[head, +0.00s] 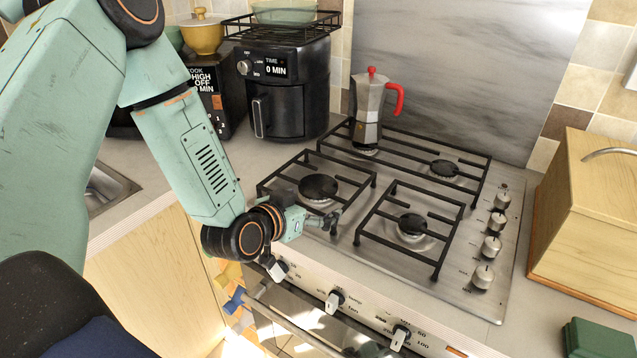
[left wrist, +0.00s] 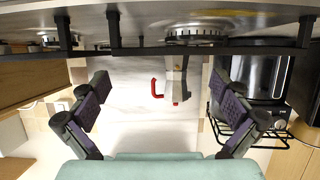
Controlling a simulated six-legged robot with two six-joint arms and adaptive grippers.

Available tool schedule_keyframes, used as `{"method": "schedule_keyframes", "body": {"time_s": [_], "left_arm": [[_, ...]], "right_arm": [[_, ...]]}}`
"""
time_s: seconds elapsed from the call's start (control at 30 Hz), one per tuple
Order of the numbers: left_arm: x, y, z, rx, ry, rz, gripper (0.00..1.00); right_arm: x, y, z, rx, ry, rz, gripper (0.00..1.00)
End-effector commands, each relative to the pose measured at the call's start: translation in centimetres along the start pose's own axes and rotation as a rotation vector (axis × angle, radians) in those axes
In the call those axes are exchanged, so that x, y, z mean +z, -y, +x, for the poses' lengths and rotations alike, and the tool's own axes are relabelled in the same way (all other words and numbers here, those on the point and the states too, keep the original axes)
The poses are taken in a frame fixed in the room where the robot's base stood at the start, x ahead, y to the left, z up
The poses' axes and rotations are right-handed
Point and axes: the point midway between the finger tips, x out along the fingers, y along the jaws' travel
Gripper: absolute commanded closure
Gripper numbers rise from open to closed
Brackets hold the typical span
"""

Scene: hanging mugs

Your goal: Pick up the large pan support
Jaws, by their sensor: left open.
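The large pan support (head: 481,181) is a long black grate across the back of the hob in the head view. A silver moka pot (head: 367,108) with a red handle stands at its left part. My left gripper (head: 331,219) is open and empty, low at the hob's front edge. It is beside the front corner of the smaller left pan support (head: 290,198), apart from the large one. In the left wrist view, the open fingers (left wrist: 160,84) face a dark grate bar (left wrist: 150,51), and the moka pot (left wrist: 174,75) appears upside down beyond. My right gripper is out of view.
Another small pan support (head: 385,244) sits at the front right of the hob. Knobs (head: 492,248) line the right side. A black air fryer (head: 290,90) stands behind left, and a wooden bread box (head: 590,220) stands to the right. The space above the front burners is clear.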

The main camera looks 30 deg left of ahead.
Motion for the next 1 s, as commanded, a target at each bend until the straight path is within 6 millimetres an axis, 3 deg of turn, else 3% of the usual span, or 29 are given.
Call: {"method": "schedule_keyframes", "body": {"time_s": [0.53,0.83,1.0], "left_arm": [[-0.2,-0.7,5.9,0.001,-0.001,0.002,0.0],[-0.3,-0.7,6.5,0.002,0.001,0.0,0.0],[-0.3,-0.7,6.4,0.002,0.0,0.0,0.14]], "right_arm": [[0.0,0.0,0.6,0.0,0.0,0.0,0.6],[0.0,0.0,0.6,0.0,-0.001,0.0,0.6],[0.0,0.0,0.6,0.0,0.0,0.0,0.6]]}}
